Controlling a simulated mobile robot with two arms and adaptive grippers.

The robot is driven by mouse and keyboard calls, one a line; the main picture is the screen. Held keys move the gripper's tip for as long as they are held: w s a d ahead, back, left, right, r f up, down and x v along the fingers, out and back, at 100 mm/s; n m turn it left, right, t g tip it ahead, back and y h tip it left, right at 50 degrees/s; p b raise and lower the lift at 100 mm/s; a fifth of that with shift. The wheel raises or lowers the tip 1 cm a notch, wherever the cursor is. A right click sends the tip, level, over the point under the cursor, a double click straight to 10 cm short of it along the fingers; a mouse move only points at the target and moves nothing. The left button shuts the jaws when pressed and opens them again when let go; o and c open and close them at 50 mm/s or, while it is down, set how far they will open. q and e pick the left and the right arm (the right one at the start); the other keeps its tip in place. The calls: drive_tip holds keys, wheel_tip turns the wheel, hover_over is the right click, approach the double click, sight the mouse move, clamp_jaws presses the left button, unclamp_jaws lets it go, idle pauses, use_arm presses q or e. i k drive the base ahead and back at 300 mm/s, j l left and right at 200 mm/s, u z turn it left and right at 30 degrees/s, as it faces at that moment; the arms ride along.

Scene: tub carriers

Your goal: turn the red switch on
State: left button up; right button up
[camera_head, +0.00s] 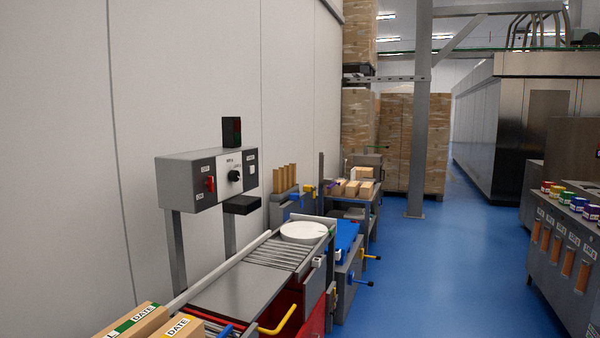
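The red switch (210,184) is a small red lever on the dark left panel of a grey control box (174,180), left of centre in the head view. A small white label sits above it and another below it; their text is too small to read surely. Whether the lever is set on or off is hard to tell at this size. A black knob (235,175) is on the white middle panel to its right. Neither of my grippers is in view.
A roller conveyor (235,285) with a round white disc (303,231) runs below the box. Cartons (137,320) stand at the bottom left. A counter (565,262) with colourful tubs is at the right. Blue floor (450,270) lies clear between.

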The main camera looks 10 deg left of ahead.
sight(210, 182)
drive_tip(key=i+l, duration=0.15)
drive_tip(key=i, duration=0.45)
drive_tip(key=i+l+z, duration=0.15)
drive_tip(key=i, duration=0.4)
drive_tip(key=i+l, duration=0.15)
drive_tip(key=i, duration=0.45)
